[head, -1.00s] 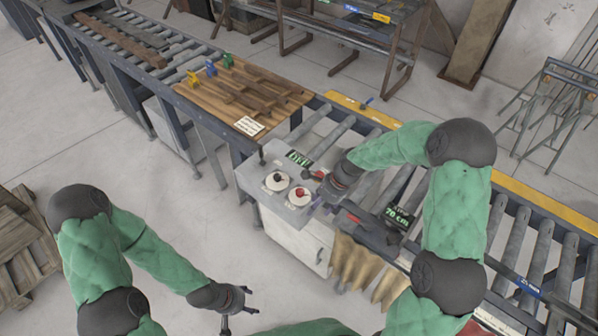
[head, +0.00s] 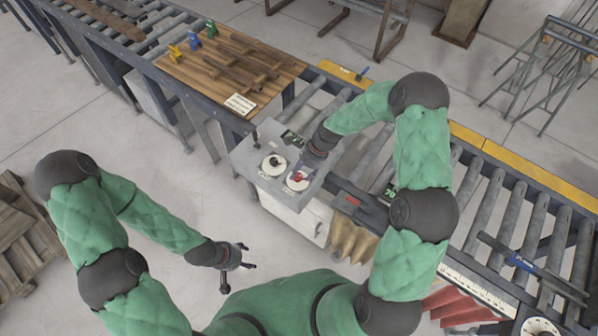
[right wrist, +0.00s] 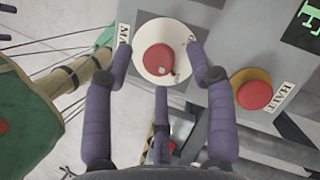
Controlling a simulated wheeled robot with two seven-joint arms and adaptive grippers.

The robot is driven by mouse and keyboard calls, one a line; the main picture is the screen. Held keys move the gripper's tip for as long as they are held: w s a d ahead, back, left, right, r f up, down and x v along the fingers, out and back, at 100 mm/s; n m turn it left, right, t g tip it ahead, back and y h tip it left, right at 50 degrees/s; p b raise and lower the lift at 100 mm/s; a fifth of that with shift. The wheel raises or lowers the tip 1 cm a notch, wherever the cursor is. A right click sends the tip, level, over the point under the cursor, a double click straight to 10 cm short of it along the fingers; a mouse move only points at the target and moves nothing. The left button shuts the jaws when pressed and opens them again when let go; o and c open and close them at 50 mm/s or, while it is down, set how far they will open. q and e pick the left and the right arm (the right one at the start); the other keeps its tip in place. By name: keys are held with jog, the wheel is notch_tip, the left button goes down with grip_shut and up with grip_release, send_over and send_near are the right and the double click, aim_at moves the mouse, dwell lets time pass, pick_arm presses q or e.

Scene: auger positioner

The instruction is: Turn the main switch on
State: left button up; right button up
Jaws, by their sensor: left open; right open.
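The main switch is a red round knob on a white disc (right wrist: 145,75) with a label starting "MA" beside it. It also shows in the head view as a red knob on a white disc (head: 291,184) on the grey control box (head: 250,158). My right gripper (right wrist: 159,62) is open, its fingers spread around the red knob in the picture; I cannot tell whether they touch it. In the head view, my right gripper (head: 304,174) partly hides the knob. My left gripper (head: 238,268) is open and empty, in free space left of my body.
A red button on a yellow base (right wrist: 253,92), labelled HALT, sits right of the main switch. A black knob on a white disc (head: 273,163) is beside it. A green-lettered display (right wrist: 310,15) is partly visible. A roller conveyor (head: 480,200) runs behind the box.

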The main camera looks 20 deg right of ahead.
jog(key=shift+s+a+f, duration=0.25)
jog(key=shift+f, duration=0.3)
jog(key=shift+w+a+f, duration=0.1)
jog(key=shift+w+f, duration=0.15)
jog(key=shift+f, duration=0.1)
jog(key=shift+s, duration=0.1)
jog(key=shift+c, duration=1.1)
jog(key=shift+r, duration=0.1)
jog(key=c, duration=0.9)
pick_arm(q)
jog(key=shift+s+r, duration=0.2)
pick_arm(e)
jog(key=shift+o, duration=0.2)
